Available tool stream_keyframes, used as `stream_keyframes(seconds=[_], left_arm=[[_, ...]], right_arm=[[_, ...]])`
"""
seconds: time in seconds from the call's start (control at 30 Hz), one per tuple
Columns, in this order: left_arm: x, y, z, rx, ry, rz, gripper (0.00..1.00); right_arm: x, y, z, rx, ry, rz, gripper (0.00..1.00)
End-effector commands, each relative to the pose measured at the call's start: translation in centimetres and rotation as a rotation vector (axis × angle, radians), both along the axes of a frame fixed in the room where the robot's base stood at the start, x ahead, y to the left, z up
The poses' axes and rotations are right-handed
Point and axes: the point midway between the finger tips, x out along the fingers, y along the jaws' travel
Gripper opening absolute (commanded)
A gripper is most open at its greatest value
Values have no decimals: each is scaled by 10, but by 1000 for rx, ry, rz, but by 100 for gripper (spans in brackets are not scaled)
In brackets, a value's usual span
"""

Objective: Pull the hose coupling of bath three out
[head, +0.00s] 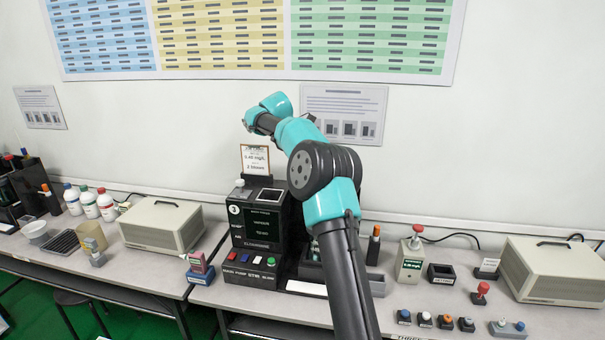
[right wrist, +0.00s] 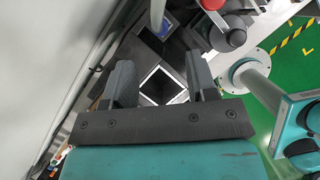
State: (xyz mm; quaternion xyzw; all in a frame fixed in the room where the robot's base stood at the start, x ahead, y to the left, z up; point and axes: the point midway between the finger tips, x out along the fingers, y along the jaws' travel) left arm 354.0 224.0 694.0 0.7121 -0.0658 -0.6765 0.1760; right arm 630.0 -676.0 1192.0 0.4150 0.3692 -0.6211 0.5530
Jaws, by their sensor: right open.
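Bath three is a black box (head: 262,225) with a round white "3" on its front, a dark display and a square well (head: 270,195) in its top. A small pale fitting (head: 239,185) stands on its left top edge; I cannot tell whether it is the hose coupling. My right arm crosses in front of the box's right side and hides what is there. In the right wrist view my right gripper (head: 249,124) (right wrist: 160,68) is open and empty, with a white-rimmed square well (right wrist: 162,86) showing between its fingers. My left gripper is out of view.
A small sign (head: 255,160) stands behind the box. Coloured buttons (head: 257,260) line its front. A beige instrument (head: 160,226) is to the left, another (head: 555,270) to the right. A red-knobbed device (head: 411,258) stands right of my arm. The wall is close behind.

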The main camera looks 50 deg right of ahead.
Motion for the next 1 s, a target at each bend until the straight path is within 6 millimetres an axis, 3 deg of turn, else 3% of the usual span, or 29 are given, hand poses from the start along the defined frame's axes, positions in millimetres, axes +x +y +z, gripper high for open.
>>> stream_keyframes(seconds=[0.5,0.7,1.0], left_arm=[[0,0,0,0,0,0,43],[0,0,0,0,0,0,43],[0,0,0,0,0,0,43]], right_arm=[[-4,-30,-73,1,2,-1,53],[-4,-35,-85,1,1,1,53],[-4,-35,-86,0,0,0,53]])
